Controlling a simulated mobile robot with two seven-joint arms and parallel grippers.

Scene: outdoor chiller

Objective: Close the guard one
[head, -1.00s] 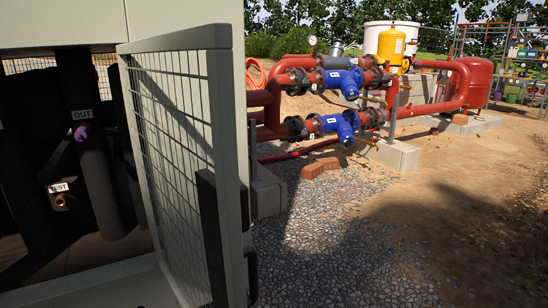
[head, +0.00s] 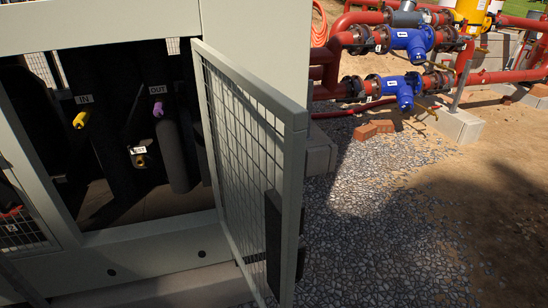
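The guard (head: 243,142) is a light grey framed mesh door in the middle of the head view. It stands swung open, hinged at the right side of the chiller cabinet's opening. A black handle block (head: 274,235) is on its free edge at the lower right. Behind the opening, the cabinet (head: 150,235) shows dark pipes, a yellow valve handle (head: 80,120) under an "IN" label and a purple one (head: 158,109) under "OUT".
Red pipework with blue pumps (head: 407,90) stands at the upper right on concrete blocks. Bricks (head: 374,130) lie on the ground near it. Gravel (head: 380,220) right of the guard is clear. Another mesh panel (head: 22,230) is at the lower left.

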